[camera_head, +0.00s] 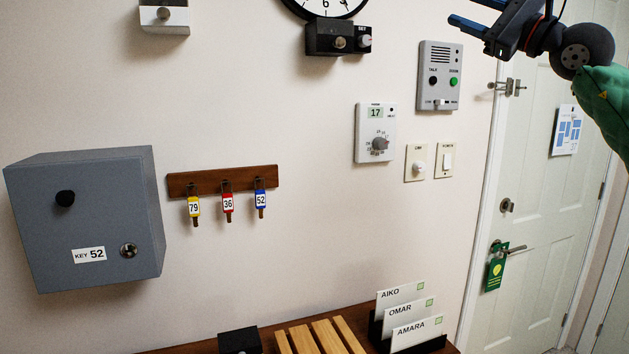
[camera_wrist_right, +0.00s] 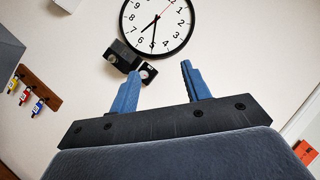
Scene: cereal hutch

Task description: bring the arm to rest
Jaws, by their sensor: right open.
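My right arm comes in at the top right of the head view, with a green sleeve-like link. Its right gripper (camera_head: 472,12) is up high, in front of the wall and the door's upper left. Its blue fingers are apart. In the right wrist view the two blue fingers (camera_wrist_right: 160,72) stand spread with nothing between them. The wall clock (camera_wrist_right: 155,24) and a small black knob box (camera_wrist_right: 124,55) show beyond the fingertips, apart from them. My left gripper is not in view.
The wall holds a grey key box (camera_head: 85,215), a key rack (camera_head: 222,181), a thermostat (camera_head: 375,133) and an intercom (camera_head: 438,75). A white door (camera_head: 545,200) stands at the right. A shelf below holds a name-card holder (camera_head: 410,340) and wooden slats (camera_head: 322,338).

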